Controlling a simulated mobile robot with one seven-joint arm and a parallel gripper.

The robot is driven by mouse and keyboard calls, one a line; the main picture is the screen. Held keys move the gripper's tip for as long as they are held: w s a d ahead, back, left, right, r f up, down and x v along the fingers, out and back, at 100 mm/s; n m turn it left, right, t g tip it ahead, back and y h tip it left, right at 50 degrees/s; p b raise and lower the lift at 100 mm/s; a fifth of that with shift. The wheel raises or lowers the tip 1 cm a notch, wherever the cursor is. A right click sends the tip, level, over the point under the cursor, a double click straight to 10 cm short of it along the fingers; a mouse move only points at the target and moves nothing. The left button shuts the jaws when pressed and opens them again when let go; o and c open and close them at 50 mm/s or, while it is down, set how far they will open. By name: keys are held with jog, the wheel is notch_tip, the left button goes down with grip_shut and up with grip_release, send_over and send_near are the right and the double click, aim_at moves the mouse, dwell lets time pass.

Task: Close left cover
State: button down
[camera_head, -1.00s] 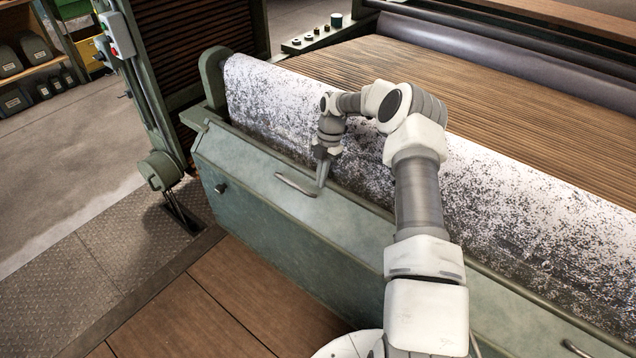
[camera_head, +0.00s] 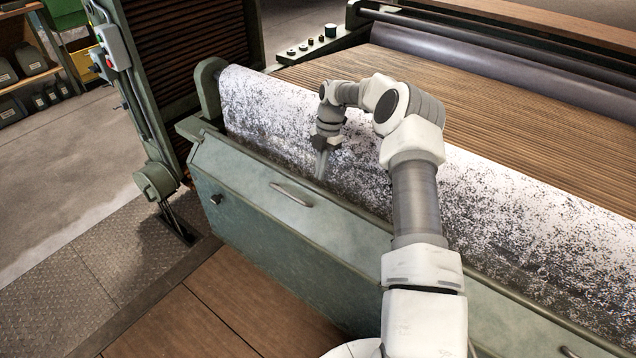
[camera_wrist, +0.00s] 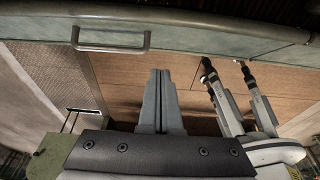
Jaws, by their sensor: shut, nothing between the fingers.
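The left cover (camera_head: 240,183) is a pale green sloped panel along the front of the machine, with a bar handle (camera_head: 290,194) near its upper edge. In the wrist view the cover (camera_wrist: 190,35) spans the top, and its handle (camera_wrist: 110,40) is at the upper left. My gripper (camera_head: 321,176) is shut and empty, pointing down by the cover's upper edge, right of and beyond the handle. In the wrist view its fingertips (camera_wrist: 160,72) are together, below and right of the handle and apart from it. I cannot tell whether the cover is fully shut.
A speckled white roller (camera_head: 265,115) lies right behind the cover. A green post with a control box (camera_head: 115,48) stands at the left. Wooden floor panels (camera_head: 215,310) are clear in front. Brown slats (camera_head: 470,95) extend behind the roller.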

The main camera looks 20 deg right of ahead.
jog(key=p+v, duration=0.2)
jog(key=v, duration=1)
jog(key=s+a+r+m+t+h+p, duration=0.1)
jog(key=s+a+r+m, duration=0.25)
jog(key=r, duration=0.45)
jog(key=s+a+r+m+t+h+p, duration=0.1)
jog(key=s+a+r+m, duration=0.3)
jog(key=r, duration=0.4)
jog(key=s+a+r+m+t+h+p, duration=0.1)
jog(key=s+a+r+m+p, duration=0.15)
jog(key=s+r, duration=0.4)
jog(key=s+a+r+m+t+p, duration=0.25)
jog(key=s+r+m, duration=0.5)
jog(key=s, duration=0.55)
jog(key=s+f+m+t+p, duration=0.1)
jog(key=s+m, duration=0.6)
jog(key=s, duration=0.5)
jog(key=shift+a+f+t+y, duration=0.3)
jog(key=shift+f+t, duration=0.05)
jog(key=shift+f, duration=0.05)
jog(key=shift+d+m, duration=0.15)
jog(key=shift+m, duration=0.1)
